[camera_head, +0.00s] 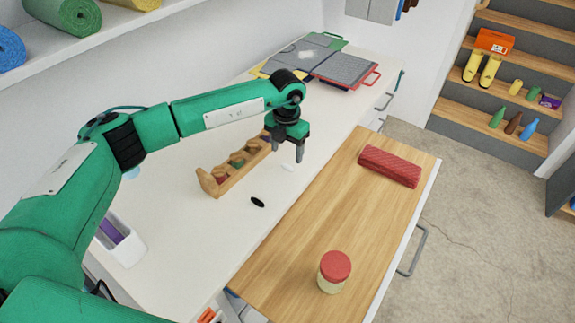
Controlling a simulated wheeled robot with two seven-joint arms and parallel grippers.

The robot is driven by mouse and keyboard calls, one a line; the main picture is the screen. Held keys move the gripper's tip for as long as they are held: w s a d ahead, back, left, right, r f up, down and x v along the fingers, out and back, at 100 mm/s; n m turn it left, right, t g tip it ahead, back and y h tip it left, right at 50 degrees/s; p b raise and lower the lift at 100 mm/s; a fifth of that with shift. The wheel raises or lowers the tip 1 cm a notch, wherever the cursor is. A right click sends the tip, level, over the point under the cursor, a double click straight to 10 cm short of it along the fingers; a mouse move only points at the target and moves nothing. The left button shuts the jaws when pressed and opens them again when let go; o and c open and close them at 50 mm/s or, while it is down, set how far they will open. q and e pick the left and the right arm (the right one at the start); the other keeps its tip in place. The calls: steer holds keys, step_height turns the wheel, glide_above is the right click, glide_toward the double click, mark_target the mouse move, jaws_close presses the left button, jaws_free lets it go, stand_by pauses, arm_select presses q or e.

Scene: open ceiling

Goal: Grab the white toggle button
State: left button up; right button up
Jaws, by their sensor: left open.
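A small white toggle button (288,167) lies on the white counter (180,250), just below my left gripper in the picture. A small black oval toggle button (257,202) lies on the counter nearer to me. My left gripper (287,156) points down above the counter with its fingers apart. Its fingertips are close to the white button, and nothing shows between them. A wooden rack (208,183) with several coloured pieces stands just left of the gripper; the gripper and forearm hide its far end. My right gripper is not in view.
A wooden board surface (310,245) beside the counter holds a jar with a red lid (335,268) and a red ribbed case (390,166). A white container (122,243) stands at the left. Folders (345,70) lie at the far end. Shelves with shoes and bottles stand at right.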

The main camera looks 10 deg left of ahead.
mark_target(287, 167)
arm_select(q)
steer(key=f, duration=0.1)
steer(key=f+p, duration=0.1)
steer(key=f, duration=0.1)
steer(key=f+p, duration=0.1)
steer(key=shift+s+f, duration=0.15)
steer(key=shift+s, duration=0.1)
steer(key=shift+f, duration=0.4)
steer(key=shift+c, duration=0.2)
steer(key=c, duration=1)
